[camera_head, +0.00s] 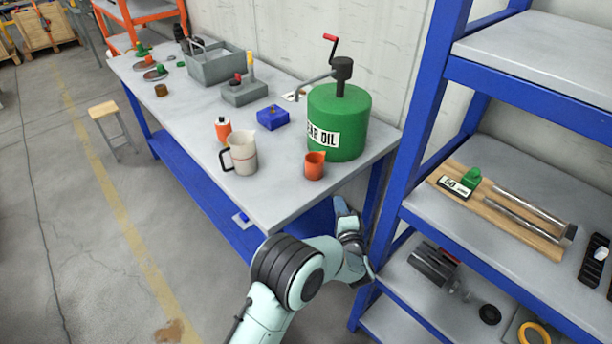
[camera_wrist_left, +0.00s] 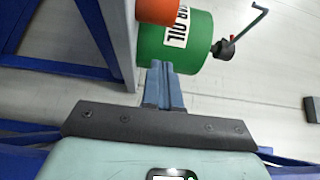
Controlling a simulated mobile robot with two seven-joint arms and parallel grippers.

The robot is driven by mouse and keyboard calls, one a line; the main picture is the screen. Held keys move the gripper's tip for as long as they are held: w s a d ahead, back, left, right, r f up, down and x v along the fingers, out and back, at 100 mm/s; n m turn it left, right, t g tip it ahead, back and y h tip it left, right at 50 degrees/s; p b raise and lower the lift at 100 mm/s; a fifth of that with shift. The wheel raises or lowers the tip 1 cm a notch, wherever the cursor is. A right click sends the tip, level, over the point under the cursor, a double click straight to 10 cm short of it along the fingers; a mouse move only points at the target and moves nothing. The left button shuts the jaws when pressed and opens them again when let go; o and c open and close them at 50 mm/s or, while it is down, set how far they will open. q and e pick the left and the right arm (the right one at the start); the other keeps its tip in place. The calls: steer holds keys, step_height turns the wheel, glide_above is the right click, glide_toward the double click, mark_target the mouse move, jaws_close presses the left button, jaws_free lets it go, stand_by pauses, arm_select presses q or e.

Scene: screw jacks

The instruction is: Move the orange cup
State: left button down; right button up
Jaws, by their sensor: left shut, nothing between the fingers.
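The orange cup (camera_head: 314,166) stands upright on the workbench near its front right corner, just in front of the green oil drum (camera_head: 337,122). In the left wrist view the orange cup (camera_wrist_left: 157,11) is cut off by the top edge, with the green drum (camera_wrist_left: 172,50) behind it. My left gripper (camera_head: 345,208) is beside the bench's right front corner, apart from the cup. Its fingers (camera_wrist_left: 158,68) are shut together and empty. My right gripper is not in view.
A blue-framed shelf (camera_head: 425,125) rises close on the right of my left arm.

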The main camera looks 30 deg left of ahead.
arm_select(q)
steer(key=p, duration=0.1)
glide_toward(321, 168)
steer(key=w, duration=0.4)
steer(key=a, duration=0.3)
steer(key=shift+w, duration=0.35)
steer(key=shift+a, duration=0.3)
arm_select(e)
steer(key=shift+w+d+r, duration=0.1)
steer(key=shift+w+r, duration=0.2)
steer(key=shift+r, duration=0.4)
arm_select(q)
steer(key=a, duration=0.2)
steer(key=w+a+p, duration=0.1)
steer(key=a, duration=0.4)
steer(key=shift+w+a+p, duration=0.1)
steer(key=shift+w+p, duration=0.05)
steer(key=shift+p, duration=0.2)
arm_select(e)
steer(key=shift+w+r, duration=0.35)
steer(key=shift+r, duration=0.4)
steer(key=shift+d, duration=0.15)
